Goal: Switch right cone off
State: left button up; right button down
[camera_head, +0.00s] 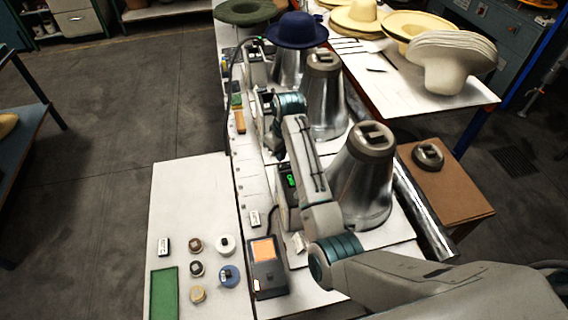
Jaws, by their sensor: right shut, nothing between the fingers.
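The right cone (362,190) is a large shiny metal cone with a dull slotted cap, standing nearest on the white bench. A dark control box with a lit green display (291,181) stands at its left side, partly behind my right forearm. My right arm comes in from the lower right and reaches across in front of the cone. My right gripper (270,130) is shut and empty, near the front of the middle cone (325,100) and beyond the green display. Its fingertips are small and hard to make out. The right cone's switch cannot be made out. My left gripper is out of view.
A far cone wears a blue hat (296,30). A dark device with an orange screen (264,251) lies at the near bench end. Several small round pots and a green mat (164,293) lie on a white table at left. Pale hats (450,62) crowd the back right table.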

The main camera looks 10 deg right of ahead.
aim_at(281, 166)
jog(key=shift+r, duration=1.9)
